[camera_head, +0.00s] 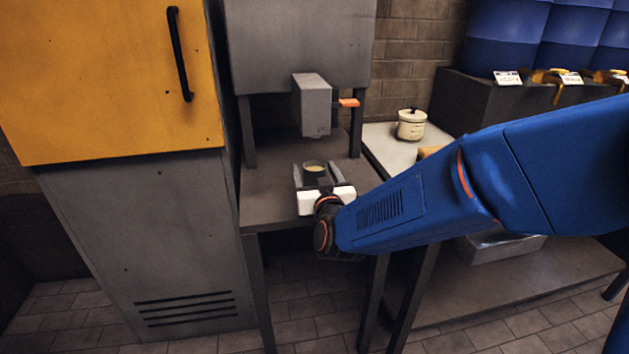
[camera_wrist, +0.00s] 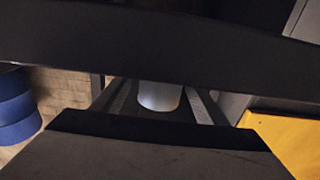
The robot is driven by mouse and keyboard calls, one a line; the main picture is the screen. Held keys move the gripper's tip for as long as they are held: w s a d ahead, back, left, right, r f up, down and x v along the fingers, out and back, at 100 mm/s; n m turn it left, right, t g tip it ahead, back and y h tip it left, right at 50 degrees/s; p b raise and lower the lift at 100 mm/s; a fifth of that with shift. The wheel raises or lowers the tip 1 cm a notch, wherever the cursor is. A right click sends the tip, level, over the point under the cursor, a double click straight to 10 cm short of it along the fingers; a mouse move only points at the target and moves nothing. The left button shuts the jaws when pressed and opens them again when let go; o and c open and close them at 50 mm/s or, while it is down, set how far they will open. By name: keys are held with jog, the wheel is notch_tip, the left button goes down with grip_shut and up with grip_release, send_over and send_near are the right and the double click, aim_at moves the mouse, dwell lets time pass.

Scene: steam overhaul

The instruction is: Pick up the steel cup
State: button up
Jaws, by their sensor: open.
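The steel cup (camera_head: 314,168) stands upright on the grey stand's shelf, under a grey block, with something yellowish showing inside its rim. My gripper (camera_head: 317,174) reaches in from the front and is open, with one finger on each side of the cup. In the wrist view the cup (camera_wrist: 160,96) shows as a pale cylinder between the two dark fingers (camera_wrist: 158,104). Narrow gaps seem to show on both sides of it. The cup's lower front is hidden by my gripper in the head view.
A grey block with an orange tab (camera_head: 313,106) hangs above and behind the cup. A tall yellow-doored cabinet (camera_head: 110,80) stands close on the left. A cream lidded pot (camera_head: 411,124) sits on the lighter counter (camera_head: 384,143) to the right. Blue drums (camera_head: 505,38) stand farther right.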

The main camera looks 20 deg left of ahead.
aim_at(313, 166)
jog(key=x, duration=0.3)
jog(key=shift+w+a, duration=0.2)
jog(key=shift+w, duration=0.15)
jog(key=c, duration=1.5)
jog(key=shift+r, duration=0.1)
jog(key=shift+r, duration=1.55)
jog(key=shift+s+d+r, duration=0.15)
jog(key=shift+s+r, duration=0.05)
jog(key=shift+s, duration=0.1)
jog(key=v, duration=1.7)
jog(key=shift+s+f, duration=0.1)
jog(key=shift+s, duration=0.15)
